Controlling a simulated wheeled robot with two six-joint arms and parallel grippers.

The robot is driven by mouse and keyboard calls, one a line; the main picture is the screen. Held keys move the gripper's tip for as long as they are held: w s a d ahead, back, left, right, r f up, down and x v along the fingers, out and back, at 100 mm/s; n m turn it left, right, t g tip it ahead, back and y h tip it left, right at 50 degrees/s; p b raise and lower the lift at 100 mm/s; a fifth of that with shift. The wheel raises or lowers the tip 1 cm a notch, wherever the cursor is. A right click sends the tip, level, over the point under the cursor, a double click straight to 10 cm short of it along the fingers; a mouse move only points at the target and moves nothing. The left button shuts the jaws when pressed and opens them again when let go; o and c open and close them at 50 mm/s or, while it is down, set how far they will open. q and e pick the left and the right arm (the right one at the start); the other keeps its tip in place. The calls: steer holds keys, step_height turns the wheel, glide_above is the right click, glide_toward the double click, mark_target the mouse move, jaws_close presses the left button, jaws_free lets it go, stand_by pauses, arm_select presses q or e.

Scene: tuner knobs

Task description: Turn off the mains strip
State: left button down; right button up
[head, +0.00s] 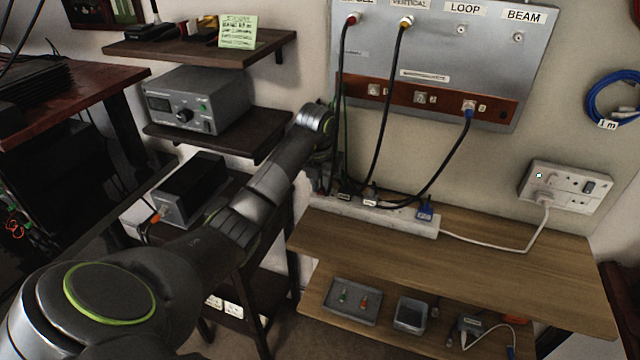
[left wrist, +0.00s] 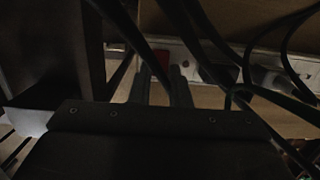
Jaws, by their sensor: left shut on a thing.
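The white mains strip (head: 395,217) lies along the back of the wooden shelf, with several plugs and leads in it. Its left end is partly hidden behind my left gripper (head: 326,188), which reaches down to it from above. In the left wrist view, the strip (left wrist: 212,63) crosses the upper part, and a red switch (left wrist: 162,63) shows between the two dark fingers of my left gripper (left wrist: 161,88). The fingers are shut on the strip at this switch. The picture is too dark to tell the switch's position. My right gripper is in neither view.
Black leads (head: 393,110) hang from the grey panel (head: 430,50) down to the strip, close to my left gripper. A white cord joins the strip to the wall socket (head: 566,187). Dark shelves with a grey meter box (head: 198,98) stand left. The wooden shelf (head: 480,262) is clear in front.

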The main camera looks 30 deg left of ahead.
arm_select(q)
steer(key=c, duration=1.4)
jaws_free()
steer(key=shift+o, duration=0.2)
steer(key=shift+r, duration=0.25)
step_height(320, 180, up, 2)
steer(key=shift+s+r, duration=0.15)
steer(key=shift+r, duration=0.05)
step_height(320, 180, up, 14)
steer(key=s+p, duration=0.2)
steer(key=p, duration=1.2)
steer(key=shift+d+r, duration=0.2)
steer(key=shift+d, duration=0.05)
